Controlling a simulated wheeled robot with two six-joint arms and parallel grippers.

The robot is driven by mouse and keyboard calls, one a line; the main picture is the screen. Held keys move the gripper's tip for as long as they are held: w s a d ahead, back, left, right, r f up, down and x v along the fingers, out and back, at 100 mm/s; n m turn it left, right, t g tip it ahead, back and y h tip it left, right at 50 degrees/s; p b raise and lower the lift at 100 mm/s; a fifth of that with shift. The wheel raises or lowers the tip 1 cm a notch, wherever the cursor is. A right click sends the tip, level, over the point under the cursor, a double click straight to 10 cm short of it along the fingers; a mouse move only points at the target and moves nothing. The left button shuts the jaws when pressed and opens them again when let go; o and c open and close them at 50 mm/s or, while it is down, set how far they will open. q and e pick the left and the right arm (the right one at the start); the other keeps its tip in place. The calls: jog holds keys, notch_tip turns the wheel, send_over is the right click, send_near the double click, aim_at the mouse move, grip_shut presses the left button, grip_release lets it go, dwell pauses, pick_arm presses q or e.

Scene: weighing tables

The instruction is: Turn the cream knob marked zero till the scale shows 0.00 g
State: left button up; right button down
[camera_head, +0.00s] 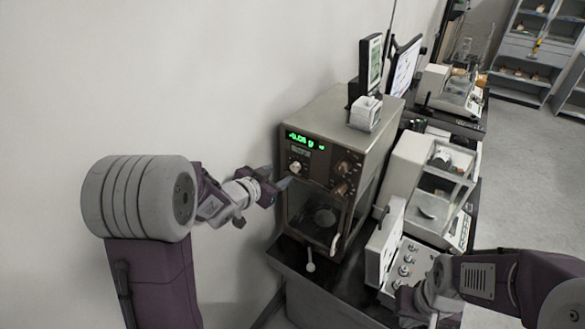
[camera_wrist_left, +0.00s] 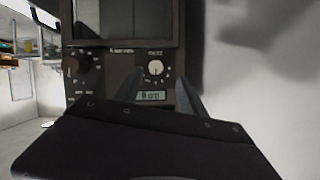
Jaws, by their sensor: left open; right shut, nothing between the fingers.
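The scale (camera_head: 330,125) is a brown-grey cabinet with a glass-fronted chamber below its control panel. Its green display (camera_head: 302,140) reads about -0.06 g; the last digit is hard to read. The cream knob (camera_head: 296,168) is on the panel's left side, under a small counter window. In the left wrist view the picture is inverted, and the cream knob (camera_wrist_left: 155,68) shows beyond the counter window (camera_wrist_left: 152,96). My left gripper (camera_head: 277,182) is open, its fingertips in front of the panel on either side of the knob's line, apparently not touching it. My right gripper (camera_head: 412,304) is shut and empty.
Darker knobs (camera_head: 343,167) sit right of the cream one. A small white box (camera_head: 365,113) and a monitor (camera_head: 371,62) are on or behind the scale. A white balance (camera_head: 428,180) and a control box (camera_head: 404,262) stand to the right. The wall is close on the left.

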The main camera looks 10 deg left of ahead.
aim_at(293, 169)
pick_arm(q)
jog(key=x, duration=0.2)
jog(key=d+p+x, duration=0.1)
jog(key=x, duration=0.1)
jog(key=shift+w+d, duration=0.1)
jog(key=shift+w, duration=0.1)
jog(key=shift+w+d+p, duration=0.25)
jog(key=shift+p, duration=0.1)
jog(key=shift+w+f, duration=0.15)
jog(key=shift+w, duration=0.15)
jog(key=shift+w+a+f, duration=0.2)
jog(key=shift+w+f, duration=0.25)
jog(key=shift+w, duration=0.3)
jog(key=shift+s+d+r, duration=0.1)
jog(key=shift+s+r, duration=0.05)
jog(key=shift+s, duration=0.1)
jog(key=c, duration=0.7)
grip_shut()
pick_arm(e)
jog(key=shift+s+d+r, duration=0.15)
jog(key=shift+s+r, duration=0.1)
jog(key=shift+r, duration=0.25)
jog(key=shift+s+d+r, duration=0.1)
jog(key=shift+s+r, duration=0.1)
jog(key=shift+r, duration=0.25)
